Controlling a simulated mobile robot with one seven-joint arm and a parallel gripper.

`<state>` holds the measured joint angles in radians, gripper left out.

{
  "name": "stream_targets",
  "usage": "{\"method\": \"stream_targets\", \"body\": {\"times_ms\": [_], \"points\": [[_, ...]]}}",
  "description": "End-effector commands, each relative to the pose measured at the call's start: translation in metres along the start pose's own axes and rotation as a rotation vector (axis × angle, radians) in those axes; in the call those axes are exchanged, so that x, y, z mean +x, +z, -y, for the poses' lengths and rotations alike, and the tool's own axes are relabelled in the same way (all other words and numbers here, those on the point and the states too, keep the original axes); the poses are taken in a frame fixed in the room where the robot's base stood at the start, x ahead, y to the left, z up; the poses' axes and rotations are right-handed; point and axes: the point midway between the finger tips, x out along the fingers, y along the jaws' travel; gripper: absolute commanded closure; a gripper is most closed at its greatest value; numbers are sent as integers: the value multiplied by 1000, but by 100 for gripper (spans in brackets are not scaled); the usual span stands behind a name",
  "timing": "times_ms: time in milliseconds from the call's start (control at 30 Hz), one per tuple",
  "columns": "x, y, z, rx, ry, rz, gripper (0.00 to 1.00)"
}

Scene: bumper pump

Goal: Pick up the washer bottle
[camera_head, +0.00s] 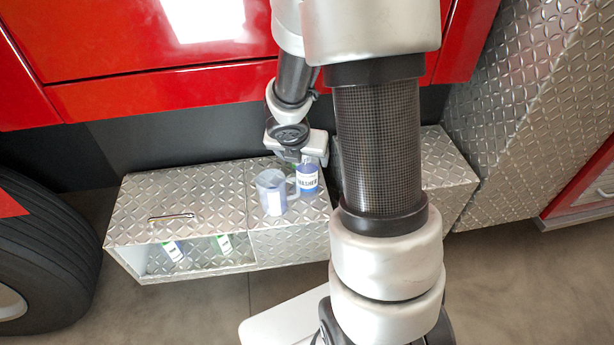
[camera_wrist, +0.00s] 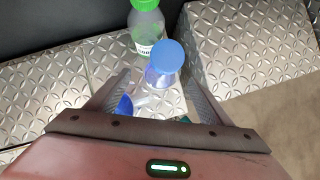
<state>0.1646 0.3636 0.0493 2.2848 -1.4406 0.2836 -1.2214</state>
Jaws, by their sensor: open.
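The washer bottle (camera_head: 307,179) stands upright on the metal box, with blue liquid and a white label. My gripper (camera_head: 300,155) is above it and hides its top in the head view. In the wrist view a bottle with a round blue cap (camera_wrist: 168,56), which looks like the washer bottle, is seen from above. My open gripper (camera_wrist: 157,80) has one finger on each side of the view, with the blue-capped bottle between and just beyond them. Contact cannot be told.
A clear bluish jug (camera_head: 271,191) stands close left of the washer bottle. A green-capped bottle (camera_wrist: 146,24) stands behind the blue-capped one. The diamond-plate box (camera_head: 195,192) has an open front compartment holding bottles. A red vehicle panel (camera_head: 160,90) is above.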

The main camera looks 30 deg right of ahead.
Motion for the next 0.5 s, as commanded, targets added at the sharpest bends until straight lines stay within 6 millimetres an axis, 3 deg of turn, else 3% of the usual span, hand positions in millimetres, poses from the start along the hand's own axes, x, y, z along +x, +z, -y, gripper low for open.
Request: {"method": "stream_targets", "body": {"times_ms": [233, 500], "points": [[15, 2, 1, 1, 0, 0, 26], [55, 6, 2, 0, -1, -1, 26]]}}
